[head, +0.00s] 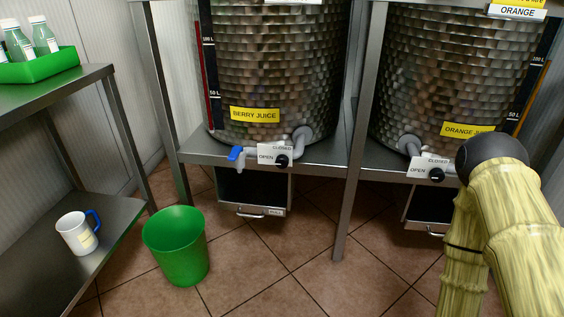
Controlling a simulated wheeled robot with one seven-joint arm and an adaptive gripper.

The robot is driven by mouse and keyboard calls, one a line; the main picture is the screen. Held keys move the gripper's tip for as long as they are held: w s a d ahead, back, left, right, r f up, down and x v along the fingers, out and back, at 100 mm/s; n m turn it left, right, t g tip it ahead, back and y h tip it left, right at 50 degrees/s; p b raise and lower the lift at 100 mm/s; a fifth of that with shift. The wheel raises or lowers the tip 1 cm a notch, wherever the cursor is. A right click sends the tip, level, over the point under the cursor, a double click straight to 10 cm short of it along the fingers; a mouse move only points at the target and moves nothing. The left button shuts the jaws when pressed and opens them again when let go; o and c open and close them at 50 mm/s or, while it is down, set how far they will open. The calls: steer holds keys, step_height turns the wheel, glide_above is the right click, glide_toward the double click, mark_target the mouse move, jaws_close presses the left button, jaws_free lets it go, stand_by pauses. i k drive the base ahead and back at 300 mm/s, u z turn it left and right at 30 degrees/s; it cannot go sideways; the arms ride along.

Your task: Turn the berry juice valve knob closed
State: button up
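The berry juice tank (275,60) is a dimpled metal drum with a yellow BERRY JUICE label (255,115). Below it, a black valve knob (283,161) sits at the lower right of a white plate (266,153) marked OPEN and CLOSED. I cannot tell which mark the knob points to. A grey pipe (302,138) runs down beside the plate, and a spout with a blue end (236,154) sits at its left. My gripper is not in view. Only links of my arm show at the lower right, away from the berry juice knob.
The orange tank (445,60) has a similar black knob (437,174) on the right, close to my arm. A green bin (177,245) stands on the tiled floor. A white mug (76,234) is on the left lower shelf. A metal post (356,150) separates the tanks.

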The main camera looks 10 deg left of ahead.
mark_target(282, 161)
steer(key=z, duration=1.05)
steer(key=k, duration=0.65)
steer(key=u, duration=1.25)
